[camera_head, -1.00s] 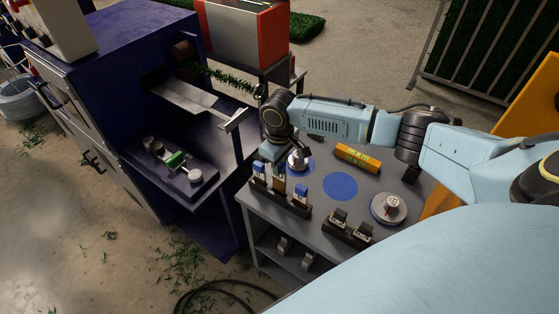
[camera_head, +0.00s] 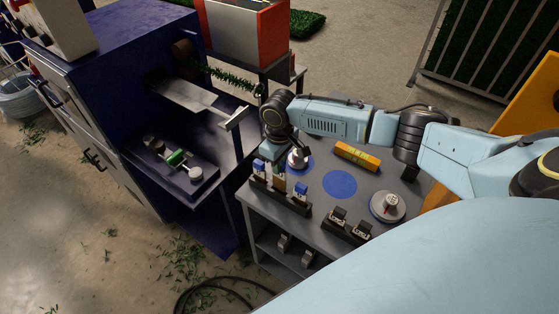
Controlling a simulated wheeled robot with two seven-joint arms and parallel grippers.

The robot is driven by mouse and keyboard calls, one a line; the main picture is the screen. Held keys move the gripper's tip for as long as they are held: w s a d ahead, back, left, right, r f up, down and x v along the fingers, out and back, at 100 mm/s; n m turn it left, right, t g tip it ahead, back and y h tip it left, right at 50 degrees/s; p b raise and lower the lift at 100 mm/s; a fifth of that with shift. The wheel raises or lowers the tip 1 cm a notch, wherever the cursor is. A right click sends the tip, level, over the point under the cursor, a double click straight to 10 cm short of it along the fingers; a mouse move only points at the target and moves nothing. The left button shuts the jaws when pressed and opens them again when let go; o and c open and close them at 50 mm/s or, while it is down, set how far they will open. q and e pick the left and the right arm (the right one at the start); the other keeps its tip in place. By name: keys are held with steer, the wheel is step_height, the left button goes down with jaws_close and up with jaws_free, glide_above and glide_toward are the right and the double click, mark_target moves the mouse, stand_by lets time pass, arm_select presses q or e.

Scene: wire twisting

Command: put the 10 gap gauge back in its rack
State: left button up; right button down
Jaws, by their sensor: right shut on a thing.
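A dark rack (camera_head: 272,194) stands along the left edge of the grey table, with small upright gauges in it. Two blue-topped gauges (camera_head: 258,165) (camera_head: 301,188) stand at its ends. My right gripper (camera_head: 277,173) reaches down over the middle of the rack, between them. It is shut on a gap gauge (camera_head: 279,186), held upright at the rack's middle place. The jaws are small and partly hidden by my wrist, and the gauge's number is unreadable. I cannot tell whether the gauge is fully seated. My left gripper is out of view.
A silver knob-like piece (camera_head: 298,160) stands on a blue spot beside my right wrist. A yellow-orange block (camera_head: 357,156), an empty blue disc (camera_head: 340,185), a round dial (camera_head: 387,206) and a second dark holder (camera_head: 346,229) are on the grey table. A dark blue machine (camera_head: 140,100) is left.

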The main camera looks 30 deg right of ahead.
stand_by(0.7)
steer(key=shift+p, duration=0.4)
steer(key=shift+p, duration=0.4)
steer(key=b, duration=0.3)
glide_above(279, 189)
steer(key=shift+w+d+f, duration=0.1)
steer(key=shift+f, duration=1.2)
steer(key=shift+w+d+f, duration=0.1)
steer(key=shift+f, duration=1.2)
steer(key=c, duration=1.3)
jaws_free()
steer(key=shift+o, duration=0.2)
steer(key=shift+r, duration=0.15)
step_height(279, 189, up, 13)
steer(key=shift+r, duration=0.1)
